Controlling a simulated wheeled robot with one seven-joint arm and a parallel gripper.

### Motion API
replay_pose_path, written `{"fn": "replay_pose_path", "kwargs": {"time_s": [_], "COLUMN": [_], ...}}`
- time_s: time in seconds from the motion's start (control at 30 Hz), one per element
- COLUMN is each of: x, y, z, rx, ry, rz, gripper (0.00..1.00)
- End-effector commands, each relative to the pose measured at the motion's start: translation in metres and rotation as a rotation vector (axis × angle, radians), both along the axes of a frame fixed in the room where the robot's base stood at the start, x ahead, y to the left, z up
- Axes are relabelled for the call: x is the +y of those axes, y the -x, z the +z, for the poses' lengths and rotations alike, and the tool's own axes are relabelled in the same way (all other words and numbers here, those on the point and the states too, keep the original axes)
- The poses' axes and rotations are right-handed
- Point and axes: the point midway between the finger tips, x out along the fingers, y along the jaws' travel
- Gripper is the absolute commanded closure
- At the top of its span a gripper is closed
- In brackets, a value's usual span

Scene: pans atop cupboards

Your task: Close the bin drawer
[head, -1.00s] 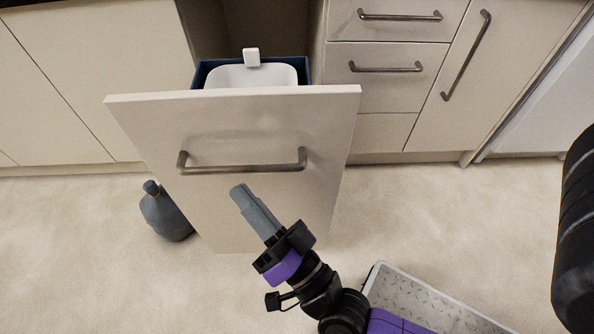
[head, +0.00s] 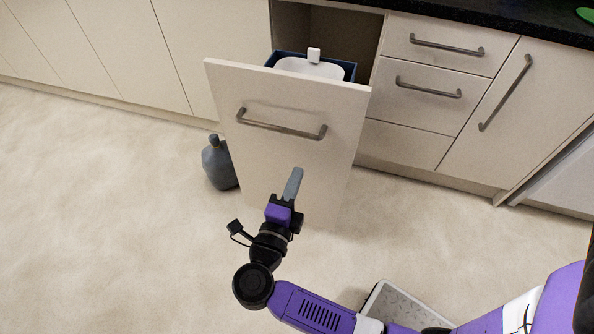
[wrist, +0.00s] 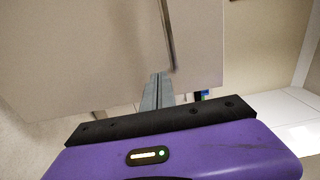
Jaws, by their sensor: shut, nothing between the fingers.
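The bin drawer (head: 290,150) is a tall cream front pulled well out from the cabinet, with a grey bar handle (head: 281,131) across its upper part. Behind the front, a white bin (head: 310,68) sits in a blue frame (head: 349,72). My gripper (head: 296,172) is shut and empty, in front of the drawer front and below the handle. In the wrist view, the shut fingers (wrist: 158,80) point at the drawer front (wrist: 85,50), close to the handle (wrist: 168,35). I cannot tell whether the fingertips touch the front.
A grey bottle (head: 218,163) stands on the floor left of the drawer. Shut drawers (head: 427,90) and a cupboard door (head: 505,120) with bar handles are at the right. The carpet at the left is clear.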

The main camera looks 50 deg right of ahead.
Motion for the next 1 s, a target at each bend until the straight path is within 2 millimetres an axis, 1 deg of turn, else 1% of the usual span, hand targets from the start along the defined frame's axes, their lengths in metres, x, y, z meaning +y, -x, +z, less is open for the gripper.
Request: {"fn": "replay_pose_path", "kwargs": {"time_s": [0.03, 0.3, 0.5, 0.7, 0.8, 1.0], "x": [-0.009, -0.06, -0.092, -0.11, -0.113, -0.114], "y": [-0.002, -0.021, -0.033, -0.04, -0.041, -0.041], "z": [0.0, 0.0, 0.0, 0.001, 0.001, 0.001], "rx": [-0.001, -0.003, -0.003, -0.003, -0.002, -0.002], "ry": [0.001, 0.001, 0.001, 0.001, 0.002, 0.002], "rz": [-0.004, -0.002, -0.001, 0.0, 0.001, 0.002], "gripper": [1.0, 1.0, 1.0, 1.0, 1.0, 1.0]}}
